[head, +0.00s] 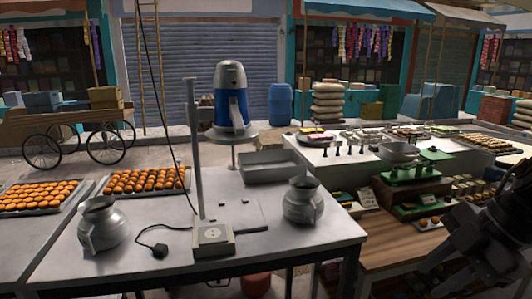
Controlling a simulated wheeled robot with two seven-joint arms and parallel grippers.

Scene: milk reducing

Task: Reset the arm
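My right gripper (476,245) shows as a dark, partly cut-off shape at the lower right edge, in front of the wooden counter (385,237). Its fingers do not show clearly against the dark arm, and I cannot tell if it is open or shut. Nothing clearly held shows at it. My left gripper is not in view. On the grey metal table (180,238) a metal jug (103,226) stands at the left and another metal jug (303,201) at the right. Both are upright and apart from my gripper.
A blue and silver machine (231,98) stands behind the table. A socket box (213,238), a black plug (159,249) and an empty metal tray (272,167) are on or by the table. Trays of orange sweets (147,180) lie left.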

